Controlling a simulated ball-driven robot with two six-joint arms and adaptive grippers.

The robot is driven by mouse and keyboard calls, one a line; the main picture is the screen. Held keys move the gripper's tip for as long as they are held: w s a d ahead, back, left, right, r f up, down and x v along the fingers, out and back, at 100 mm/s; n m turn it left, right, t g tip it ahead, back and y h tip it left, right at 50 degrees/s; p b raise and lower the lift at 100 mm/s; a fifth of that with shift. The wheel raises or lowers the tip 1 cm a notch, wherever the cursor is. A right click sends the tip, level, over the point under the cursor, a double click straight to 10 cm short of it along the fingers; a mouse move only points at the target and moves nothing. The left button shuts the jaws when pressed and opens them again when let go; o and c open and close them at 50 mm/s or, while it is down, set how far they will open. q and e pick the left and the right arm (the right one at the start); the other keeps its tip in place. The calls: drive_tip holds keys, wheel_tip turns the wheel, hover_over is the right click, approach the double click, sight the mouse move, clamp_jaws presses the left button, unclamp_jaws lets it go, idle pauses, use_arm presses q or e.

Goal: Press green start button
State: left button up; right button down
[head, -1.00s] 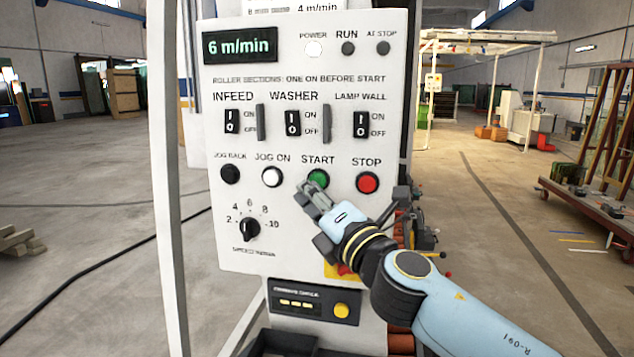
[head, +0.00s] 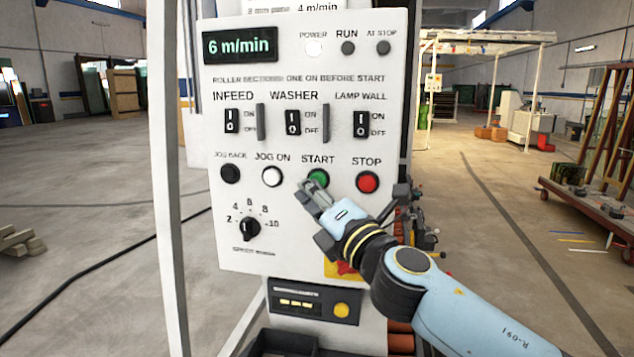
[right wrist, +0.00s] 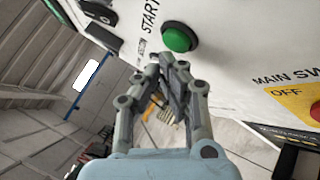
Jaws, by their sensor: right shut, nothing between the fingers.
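The green START button (head: 318,178) sits on the white control panel (head: 300,240), between the white JOG ON button (head: 272,176) and the red STOP button (head: 367,182). My right gripper (head: 308,188) is shut and empty, its fingertips just below and left of the green button in the head view. In the right wrist view the green button (right wrist: 178,38) shows whole, just beyond the shut fingertips (right wrist: 168,58). A small gap seems to lie between them; I see no contact. My left gripper is not in view.
The panel also holds a speed knob (head: 250,228), a black JOG BACK button (head: 230,174) and rocker switches (head: 293,122). A red-and-yellow main switch (right wrist: 312,108) is below. The display (head: 240,46) reads 6 m/min. The POWER lamp (head: 314,48) is white; the RUN lamp (head: 348,48) is dark.

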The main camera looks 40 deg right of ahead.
drive_tip(key=shift+w+d, duration=0.45)
drive_tip(key=shift+d, duration=0.05)
idle(0.9)
drive_tip(key=shift+s+a, duration=0.65)
drive_tip(key=shift+a, duration=0.05)
idle(0.3)
